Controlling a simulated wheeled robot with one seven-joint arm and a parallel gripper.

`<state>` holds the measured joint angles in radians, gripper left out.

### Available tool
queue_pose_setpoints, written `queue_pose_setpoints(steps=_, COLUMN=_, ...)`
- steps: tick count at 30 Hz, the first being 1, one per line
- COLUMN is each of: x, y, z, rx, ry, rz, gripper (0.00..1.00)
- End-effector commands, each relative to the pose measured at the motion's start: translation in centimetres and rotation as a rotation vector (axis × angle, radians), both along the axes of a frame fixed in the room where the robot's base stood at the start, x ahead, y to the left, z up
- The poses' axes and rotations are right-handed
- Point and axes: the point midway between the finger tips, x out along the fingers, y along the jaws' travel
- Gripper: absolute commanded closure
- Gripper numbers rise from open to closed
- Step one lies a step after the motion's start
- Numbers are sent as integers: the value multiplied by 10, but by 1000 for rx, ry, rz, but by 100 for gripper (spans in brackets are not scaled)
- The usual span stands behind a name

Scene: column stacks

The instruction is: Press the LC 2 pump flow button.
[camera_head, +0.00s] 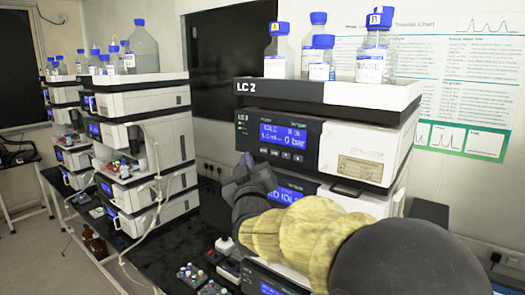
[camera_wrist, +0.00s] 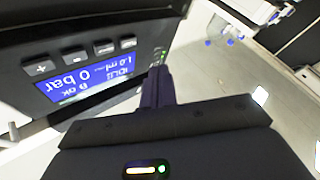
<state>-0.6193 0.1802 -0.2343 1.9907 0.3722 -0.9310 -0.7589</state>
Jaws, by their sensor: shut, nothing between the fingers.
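The LC 2 stack (camera_head: 280,90) stands at the right in the head view. Its top pump module has a dark front panel with a lit blue display (camera_head: 283,134) reading idle and 0 bar. A row of several small flow buttons (camera_head: 281,154) lies under the display. In the wrist view the panel is upside down, with the display (camera_wrist: 88,82) below the buttons (camera_wrist: 72,56). My gripper (camera_head: 246,160) is shut and empty, low and left of the button row. In the wrist view my gripper (camera_wrist: 158,74) overlaps the panel's edge near small lights; contact cannot be told.
Capped bottles (camera_head: 375,50) stand on the LC 2 stack's top tray. A second module's display (camera_head: 287,193) is partly hidden behind my arm. Another instrument stack (camera_head: 135,130) stands at the left. Small vials (camera_head: 190,277) sit on the dark bench below.

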Motion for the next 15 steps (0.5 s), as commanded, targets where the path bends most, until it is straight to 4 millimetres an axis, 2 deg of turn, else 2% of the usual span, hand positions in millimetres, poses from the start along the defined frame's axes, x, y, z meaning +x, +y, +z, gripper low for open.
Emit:
queue_pose_setpoints(steps=7, x=22, y=-18, z=-1, rx=0, ry=-1, rz=-2, gripper=100)
queue_pose_setpoints(steps=15, x=29, y=-23, z=0, rx=0, ry=1, rz=0, gripper=100)
